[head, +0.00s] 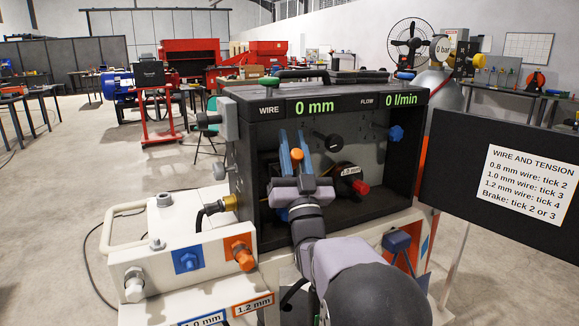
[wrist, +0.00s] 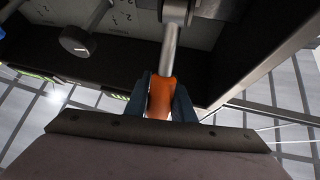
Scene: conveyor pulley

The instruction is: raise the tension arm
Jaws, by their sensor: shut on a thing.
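The tension arm shows in the wrist view as a metal rod (wrist: 170,48) with an orange grip (wrist: 160,97), running to a grey pivot at the top. In the head view the orange grip (head: 297,155) sits inside the open black feeder box (head: 240,160). My gripper (head: 294,141) reaches into the box with its blue fingers on either side of the grip. In the wrist view my gripper (wrist: 160,88) is shut on the orange grip. My wrist hides part of the box's lower inside, and the rod is hard to make out in the head view.
A black knob (head: 327,140) and a spool marked 1.0 mm with a red end (head: 352,182) are right of my fingers. A blue knob (head: 396,133) is on the box's right. A dark sign panel (head: 455,165) stands at right. The display reads 0 mm (head: 314,107).

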